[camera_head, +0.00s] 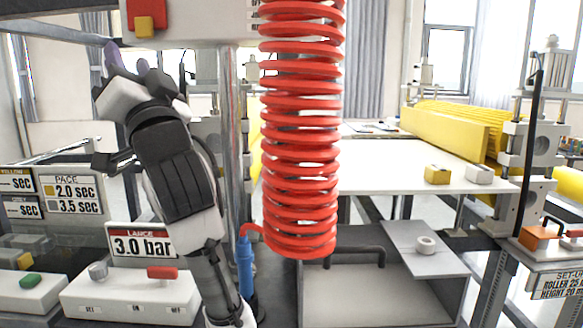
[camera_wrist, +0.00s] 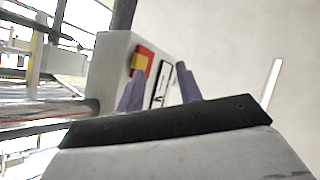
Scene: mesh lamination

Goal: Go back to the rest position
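My gripper (camera_head: 127,60) is raised at the upper left of the head view, with its purple fingers pointing up. In the wrist view my gripper (camera_wrist: 160,84) has its two fingers apart, with nothing held between them. My arm rises from the bottom of the head view, left of the red coiled hose. A white box with a red and yellow button (camera_head: 150,14) is above and right of the gripper. The button also shows in the wrist view (camera_wrist: 142,64), behind the fingers.
The red coiled hose (camera_head: 300,130) hangs right of my arm, with a metal post (camera_head: 231,110) between. A 3.0 bar sign (camera_head: 142,245) and switch box (camera_head: 130,300) stand lower left. A white table (camera_head: 385,155) and yellow rollers (camera_head: 460,120) are at right.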

